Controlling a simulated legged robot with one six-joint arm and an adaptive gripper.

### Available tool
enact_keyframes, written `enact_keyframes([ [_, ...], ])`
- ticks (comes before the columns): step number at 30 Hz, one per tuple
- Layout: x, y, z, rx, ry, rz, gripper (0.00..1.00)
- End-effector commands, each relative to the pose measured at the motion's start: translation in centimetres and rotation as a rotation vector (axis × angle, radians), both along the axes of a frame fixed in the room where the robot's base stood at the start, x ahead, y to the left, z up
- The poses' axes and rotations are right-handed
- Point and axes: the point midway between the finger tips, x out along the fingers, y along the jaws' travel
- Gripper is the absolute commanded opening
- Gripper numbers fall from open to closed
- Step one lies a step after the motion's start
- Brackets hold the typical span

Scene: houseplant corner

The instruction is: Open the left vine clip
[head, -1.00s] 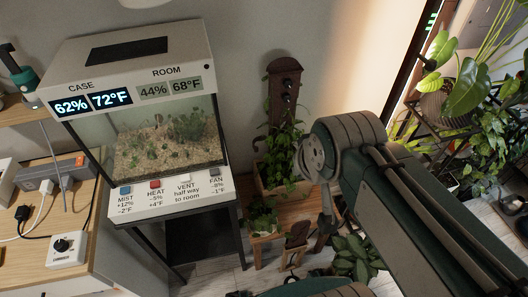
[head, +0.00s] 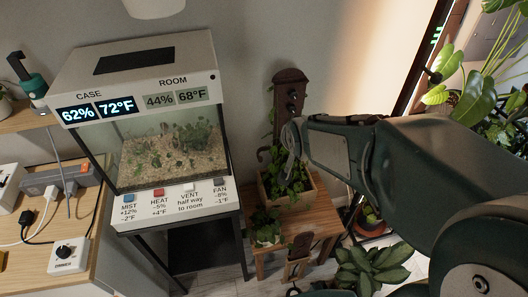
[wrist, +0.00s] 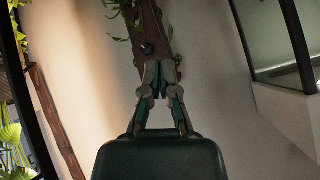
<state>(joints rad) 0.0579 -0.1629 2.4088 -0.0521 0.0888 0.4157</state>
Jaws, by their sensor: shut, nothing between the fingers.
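A brown wooden post (head: 290,76) stands against the wall behind a wooden planter box (head: 303,191) of leafy vines. Dark round fittings (head: 292,93) sit on the post; I cannot tell which is the left vine clip, or whether any clip is open. In the wrist view the post (wrist: 152,25) runs down from the top, with one dark fitting (wrist: 146,48) showing. My gripper (wrist: 161,90) is shut and empty, its fingertips overlapping the post's end; contact cannot be told.
The planter stands on a wooden bench (head: 325,221) beside a small potted plant (head: 266,226). A glass case (head: 170,150) with labelled buttons is at left. A leafy plant (head: 372,265) is in front of the bench at right. Bare wall surrounds the post's upper part.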

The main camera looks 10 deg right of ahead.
Motion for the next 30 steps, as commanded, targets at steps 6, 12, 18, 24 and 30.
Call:
enact_keyframes([
  [6, 4.1, -0.8, -3.2, 0.078, -0.085, -0.072, 0.0],
  [12, 7.1, -1.4, -6.2, 0.16, -0.169, -0.132, 0.0],
  [18, 9.4, -1.9, -9.5, 0.25, -0.25, -0.183, 0.0],
  [24, 11.0, -2.4, -13.0, 0.349, -0.331, -0.227, 0.0],
  [30, 11.8, -2.9, -16.6, 0.456, -0.41, -0.267, 0.0],
])
